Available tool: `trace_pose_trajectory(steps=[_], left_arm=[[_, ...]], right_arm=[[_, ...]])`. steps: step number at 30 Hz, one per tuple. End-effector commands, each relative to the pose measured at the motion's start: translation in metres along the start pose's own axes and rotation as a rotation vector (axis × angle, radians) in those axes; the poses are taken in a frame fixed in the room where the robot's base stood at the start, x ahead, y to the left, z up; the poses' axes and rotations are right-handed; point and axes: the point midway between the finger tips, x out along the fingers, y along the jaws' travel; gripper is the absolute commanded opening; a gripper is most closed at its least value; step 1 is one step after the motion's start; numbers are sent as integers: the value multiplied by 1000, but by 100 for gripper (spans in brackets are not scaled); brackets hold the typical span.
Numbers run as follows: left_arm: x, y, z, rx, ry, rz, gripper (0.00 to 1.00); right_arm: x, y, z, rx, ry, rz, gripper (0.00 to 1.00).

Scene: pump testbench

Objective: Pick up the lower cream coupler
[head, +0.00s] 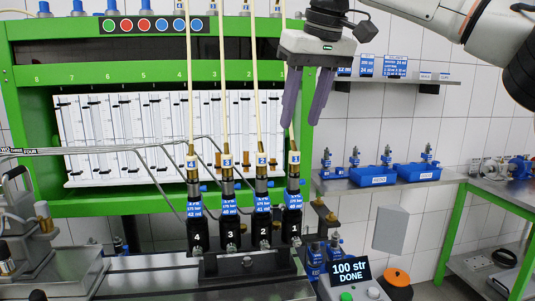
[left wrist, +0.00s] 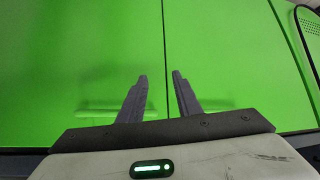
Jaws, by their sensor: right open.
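Several cream hoses run down to fittings with brass ends, cream collars and blue number tags. These collars are coupler 4 (head: 192,163), coupler 3 (head: 227,161), coupler 2 (head: 261,160) and coupler 1 (head: 294,158). They top upright pumps in a black numbered stand (head: 247,264). I cannot tell which one is the lower cream coupler. My right gripper (head: 301,122) is open and empty, pointing down; in the picture its fingertips are just above coupler 1. My left gripper (left wrist: 159,76) is open and empty in the left wrist view, in front of green panels.
A green test bench (head: 25,75) with a row of gauge tubes stands behind the pumps. A shelf with blue bins (head: 372,177) is at right. A display reading "100 str DONE" (head: 350,271) and an orange-rimmed knob (head: 397,278) sit at lower right. Grey pipes (head: 110,148) cross at left.

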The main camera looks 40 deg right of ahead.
Motion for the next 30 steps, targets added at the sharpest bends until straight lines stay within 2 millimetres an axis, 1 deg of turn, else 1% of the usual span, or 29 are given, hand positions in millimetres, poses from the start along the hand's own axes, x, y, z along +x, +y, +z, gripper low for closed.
trace_pose_trajectory(steps=[1,3,5,9,12,17,21,24,27,30], left_arm=[[1,-1,-5,1,9,-1,31],[1,-1,-5,1,10,-1,31],[-1,0,1,-1,0,0,31],[-5,3,21,-6,-40,3,31],[-6,4,27,-7,-52,5,31],[-6,4,27,-7,-50,5,31],[-5,4,23,-6,-43,5,31],[-4,4,17,-5,-32,5,31],[-3,3,11,-3,-21,4,31],[-3,3,9,-3,-17,4,31]], right_arm=[[-2,-2,-1,-1,5,-3,41],[3,-3,-1,-2,6,-4,41],[12,-3,0,-2,3,-5,41],[34,-2,0,-1,4,-3,41],[44,-2,0,-2,4,-4,41],[56,-2,3,-2,4,-3,41],[78,0,9,-2,2,-4,41],[91,0,9,-1,3,-2,41],[98,0,8,-1,5,-3,41],[99,0,8,-1,6,-3,41]])
